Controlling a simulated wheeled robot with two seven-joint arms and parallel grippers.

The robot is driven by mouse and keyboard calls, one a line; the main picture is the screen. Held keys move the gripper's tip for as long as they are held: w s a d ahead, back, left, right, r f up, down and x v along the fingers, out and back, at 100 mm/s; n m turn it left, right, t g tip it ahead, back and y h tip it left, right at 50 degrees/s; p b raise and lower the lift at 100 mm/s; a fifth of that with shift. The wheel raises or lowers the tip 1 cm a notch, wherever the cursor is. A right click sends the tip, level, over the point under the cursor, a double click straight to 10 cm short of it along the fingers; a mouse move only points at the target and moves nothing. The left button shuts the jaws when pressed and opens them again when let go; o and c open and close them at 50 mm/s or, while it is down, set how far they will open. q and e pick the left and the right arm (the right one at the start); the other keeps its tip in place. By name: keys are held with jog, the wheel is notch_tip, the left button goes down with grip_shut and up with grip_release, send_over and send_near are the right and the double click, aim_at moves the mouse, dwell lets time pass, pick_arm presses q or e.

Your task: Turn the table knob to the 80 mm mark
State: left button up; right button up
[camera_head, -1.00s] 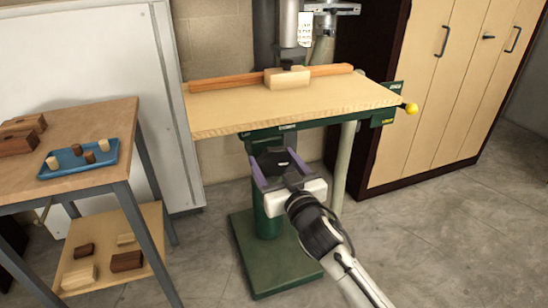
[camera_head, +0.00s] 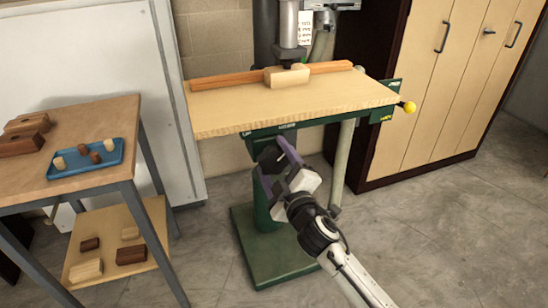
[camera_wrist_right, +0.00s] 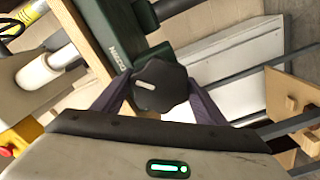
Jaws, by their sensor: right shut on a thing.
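The table knob is a dark, faceted knob (camera_wrist_right: 160,86) with a short white mark on its face, in the middle of the right wrist view. It sits under the front edge of the green machine's wooden table (camera_head: 350,98). My right gripper (camera_head: 271,163) is shut on it, one purple finger at each side, and the hand is rolled over at a slant. It also shows in the wrist view (camera_wrist_right: 160,98). The knob is mostly hidden by the fingers in the head view. No millimetre scale is readable. My left gripper is out of view.
A wooden block (camera_head: 287,77) and an orange-brown fence (camera_head: 225,80) are on the machine table, under a grey spindle (camera_head: 289,30). A side table (camera_head: 120,115) with a blue tray (camera_head: 70,170) stands left.

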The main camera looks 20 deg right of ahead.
jog(key=n, duration=0.2)
jog(key=f+n+p, duration=0.1)
jog(key=n, duration=0.1)
jog(key=shift+s+a+f+n, duration=0.15)
jog(key=shift+n, duration=0.15)
jog(key=shift+n+p, duration=0.3)
jog(key=shift+n, duration=1.7)
jog(key=o, duration=0.9)
jog(key=shift+f, duration=0.1)
jog(key=shift+o, duration=0.6)
jog(key=s, duration=1)
jog(key=shift+r, duration=0.3)
jog(key=shift+s, duration=0.1)
